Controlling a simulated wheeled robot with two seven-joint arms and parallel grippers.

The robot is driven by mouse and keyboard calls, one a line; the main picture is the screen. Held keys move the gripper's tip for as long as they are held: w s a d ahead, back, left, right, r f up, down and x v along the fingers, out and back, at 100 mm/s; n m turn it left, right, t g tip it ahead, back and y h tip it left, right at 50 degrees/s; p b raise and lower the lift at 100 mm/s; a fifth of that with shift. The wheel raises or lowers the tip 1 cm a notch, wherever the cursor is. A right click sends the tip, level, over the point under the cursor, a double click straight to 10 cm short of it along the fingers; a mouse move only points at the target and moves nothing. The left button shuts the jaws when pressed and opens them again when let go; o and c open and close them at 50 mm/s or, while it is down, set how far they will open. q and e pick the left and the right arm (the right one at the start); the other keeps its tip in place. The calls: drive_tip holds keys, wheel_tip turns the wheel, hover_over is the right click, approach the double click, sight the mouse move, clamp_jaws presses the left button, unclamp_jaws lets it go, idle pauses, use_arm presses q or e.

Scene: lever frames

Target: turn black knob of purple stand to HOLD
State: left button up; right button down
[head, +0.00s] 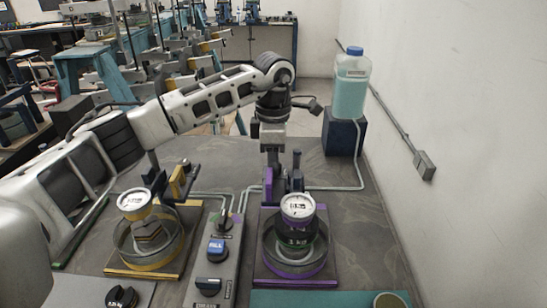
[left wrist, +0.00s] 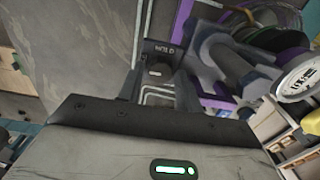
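The purple stand (head: 302,277) is right of centre in the head view, with a round pan, a dark weight marked 1 kg and a white dial on top. My left gripper (head: 272,162) points down behind the stand, beside its purple upright. In the left wrist view its two dark fingers (left wrist: 159,92) are apart. In the head view the knob is hidden. My right gripper is out of view.
A yellow stand (head: 150,273) is at left. A grey control box (head: 213,270) with a blue FILL button lies between the stands. Clear tubes (head: 345,188) run to a blue block (head: 342,136) bearing a teal-filled bottle (head: 350,90). A wall closes the right side.

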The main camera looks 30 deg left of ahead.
use_arm(q)
drive_tip(key=c, duration=0.7)
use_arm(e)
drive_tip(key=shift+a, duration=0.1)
